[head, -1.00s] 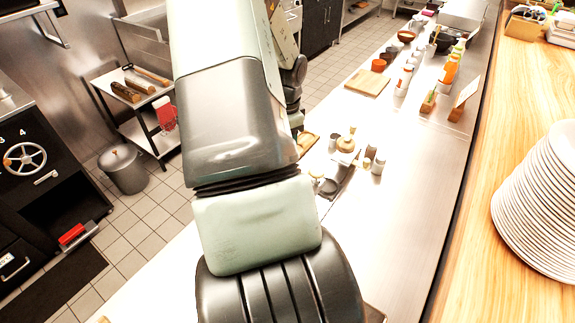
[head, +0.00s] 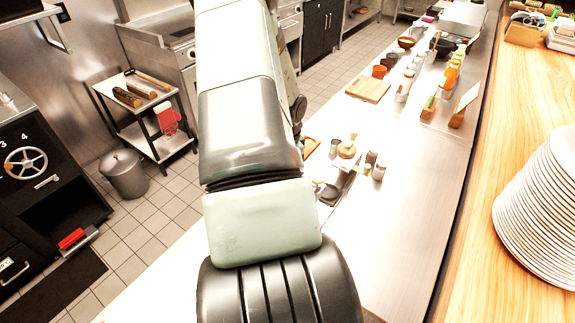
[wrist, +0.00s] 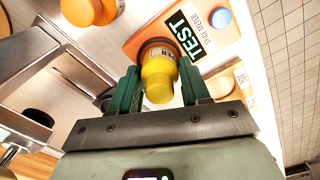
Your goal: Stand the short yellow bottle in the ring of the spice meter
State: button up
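In the wrist view the short yellow bottle (wrist: 158,80) is between the two green fingers of my gripper (wrist: 161,82), with a finger against each side. Its yellow cap points toward the camera. The orange spice meter (wrist: 150,27) lies beyond it, with a "TEST" label and a blue button (wrist: 219,20). The meter's dark ring (wrist: 157,43) shows around the far end of the bottle. I cannot tell whether the base is inside the ring or just above it. In the head view my arm hides the gripper, bottle and meter.
A yellow-capped orange container (wrist: 90,10) stands left of the meter in the wrist view. In the head view, small jars (head: 378,172) stand on the steel counter (head: 420,200), right of my arm. A cutting board (head: 369,89) and bottles lie farther back. Stacked plates (head: 540,215) are at right.

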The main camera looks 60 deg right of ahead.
jog(key=o, duration=0.3)
jog(key=shift+r, duration=0.1)
notch_tip(320, 180, up, 12)
jog(key=shift+r, duration=0.1)
dwell(0.4)
